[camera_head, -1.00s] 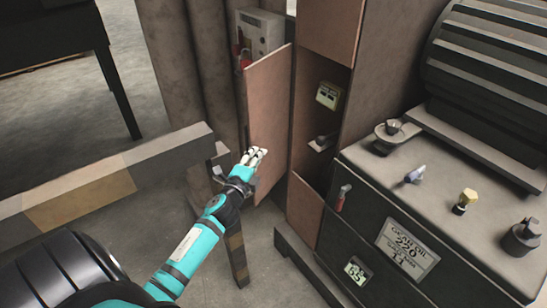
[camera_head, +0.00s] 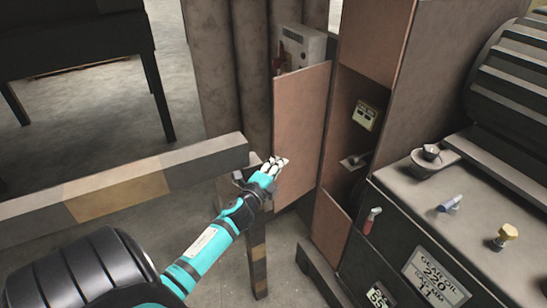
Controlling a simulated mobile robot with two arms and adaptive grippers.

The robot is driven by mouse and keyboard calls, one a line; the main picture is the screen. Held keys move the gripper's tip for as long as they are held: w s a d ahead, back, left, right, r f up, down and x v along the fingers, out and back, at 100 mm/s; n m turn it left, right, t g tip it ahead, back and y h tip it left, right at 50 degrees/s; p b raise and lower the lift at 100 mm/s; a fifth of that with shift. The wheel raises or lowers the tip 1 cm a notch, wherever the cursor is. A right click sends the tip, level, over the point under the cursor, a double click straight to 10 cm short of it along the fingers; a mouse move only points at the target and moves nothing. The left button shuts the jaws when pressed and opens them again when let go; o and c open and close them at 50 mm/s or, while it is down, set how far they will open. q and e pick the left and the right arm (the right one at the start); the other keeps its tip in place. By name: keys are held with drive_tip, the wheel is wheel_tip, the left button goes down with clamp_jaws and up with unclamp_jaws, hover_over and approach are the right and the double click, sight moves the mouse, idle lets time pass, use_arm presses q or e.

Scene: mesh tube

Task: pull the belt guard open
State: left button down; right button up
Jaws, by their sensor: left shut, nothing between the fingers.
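The belt guard looks to be the tall brown hinged panel (camera_head: 302,125), which stands swung out from the brown cabinet (camera_head: 400,40). The opening beside it shows a dark inside with a small yellowish device (camera_head: 365,114). My left gripper (camera_head: 277,163) is at the lower part of the panel's face, with its white fingers shut and nothing held. It is close to the panel; I cannot tell whether it touches. My right gripper is not in view.
A dark gear-oil cabinet (camera_head: 410,255) with small items on top stands at the right. A grey box (camera_head: 303,50) is behind the panel.

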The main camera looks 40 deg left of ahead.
use_arm(q)
drive_tip(key=v, duration=1.1)
drive_tip(key=w+d+f+n+g+y, duration=0.1)
drive_tip(key=w+d+n+g+y, duration=0.25)
drive_tip(key=w+d+y, duration=0.35)
drive_tip(key=shift+n+t+h, duration=0.25)
drive_tip(key=shift+n+h, duration=0.05)
drive_tip(key=shift+n, duration=0.25)
drive_tip(key=w+a+p, duration=0.1)
drive_tip(key=w+a, duration=0.1)
drive_tip(key=a, duration=0.1)
drive_tip(key=w+a+p, duration=0.1)
drive_tip(key=w+a, duration=0.1)
drive_tip(key=a, duration=0.1)
drive_tip(key=w+a+p, duration=0.1)
drive_tip(key=w+a, duration=0.1)
drive_tip(key=a, duration=0.1)
drive_tip(key=shift+w+p, duration=0.15)
drive_tip(key=shift+p, duration=0.15)
